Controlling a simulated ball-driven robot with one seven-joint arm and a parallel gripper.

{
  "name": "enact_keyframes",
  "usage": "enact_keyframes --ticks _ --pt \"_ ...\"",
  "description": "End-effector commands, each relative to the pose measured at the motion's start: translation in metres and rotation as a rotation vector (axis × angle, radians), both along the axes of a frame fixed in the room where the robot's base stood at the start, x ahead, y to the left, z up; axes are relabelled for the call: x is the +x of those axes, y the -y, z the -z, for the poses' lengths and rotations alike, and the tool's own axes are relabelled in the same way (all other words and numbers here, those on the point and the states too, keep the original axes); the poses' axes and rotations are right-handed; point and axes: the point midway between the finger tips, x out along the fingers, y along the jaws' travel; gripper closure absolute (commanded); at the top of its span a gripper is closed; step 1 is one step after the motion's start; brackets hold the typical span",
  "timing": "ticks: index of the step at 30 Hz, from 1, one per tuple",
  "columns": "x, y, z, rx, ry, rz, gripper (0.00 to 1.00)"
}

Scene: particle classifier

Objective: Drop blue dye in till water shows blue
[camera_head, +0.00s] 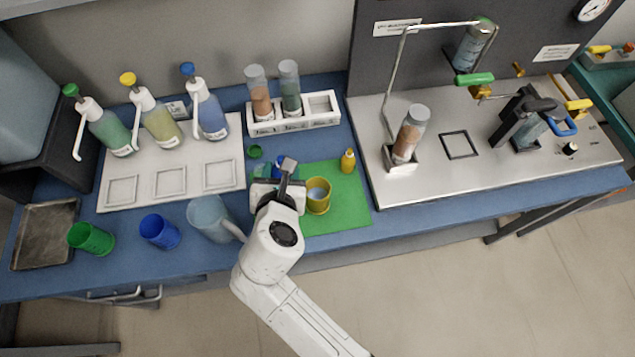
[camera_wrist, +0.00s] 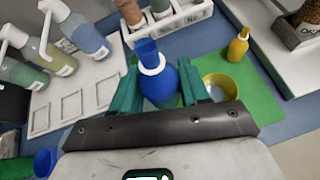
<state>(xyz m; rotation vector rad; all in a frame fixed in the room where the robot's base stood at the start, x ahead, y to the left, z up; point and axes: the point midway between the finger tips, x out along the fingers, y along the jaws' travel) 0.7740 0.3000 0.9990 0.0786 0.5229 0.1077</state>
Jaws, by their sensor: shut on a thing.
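A small blue dye bottle (camera_wrist: 160,86) with a white collar and blue top is between the two teal fingers of my gripper (camera_wrist: 162,94). The fingers are shut on it. In the head view my gripper (camera_head: 278,178) is over the left part of the green mat (camera_head: 336,222) and mostly hides the bottle. A yellow cup (camera_head: 318,204) stands on the mat just right of my gripper. Its content looks pale grey-blue in the head view. The cup also shows in the wrist view (camera_wrist: 222,86), right of the bottle and apart from it.
A small yellow bottle (camera_head: 347,162) stands behind the cup. A clear pitcher (camera_head: 208,216), blue cup (camera_head: 160,232) and green cup (camera_head: 90,238) stand at left. A white rack (camera_head: 322,105) with two jars is behind. A metal station (camera_head: 450,180) lies right.

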Motion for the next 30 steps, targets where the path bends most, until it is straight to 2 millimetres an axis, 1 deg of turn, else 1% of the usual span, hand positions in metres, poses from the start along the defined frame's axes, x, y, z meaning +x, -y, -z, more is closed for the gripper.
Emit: enact_keyframes --ticks 3,6,21,25,30 --pt "0.000 -0.003 -0.005 -0.064 0.018 0.000 0.85" --pt "-0.001 -0.004 -0.008 -0.092 0.026 0.000 0.85" --pt "-0.001 -0.004 -0.050 -0.099 0.029 0.001 0.85" --pt "-0.001 -0.004 -0.056 -0.099 0.027 0.001 0.85" --pt "-0.001 -0.004 -0.057 -0.100 0.026 0.000 0.85"
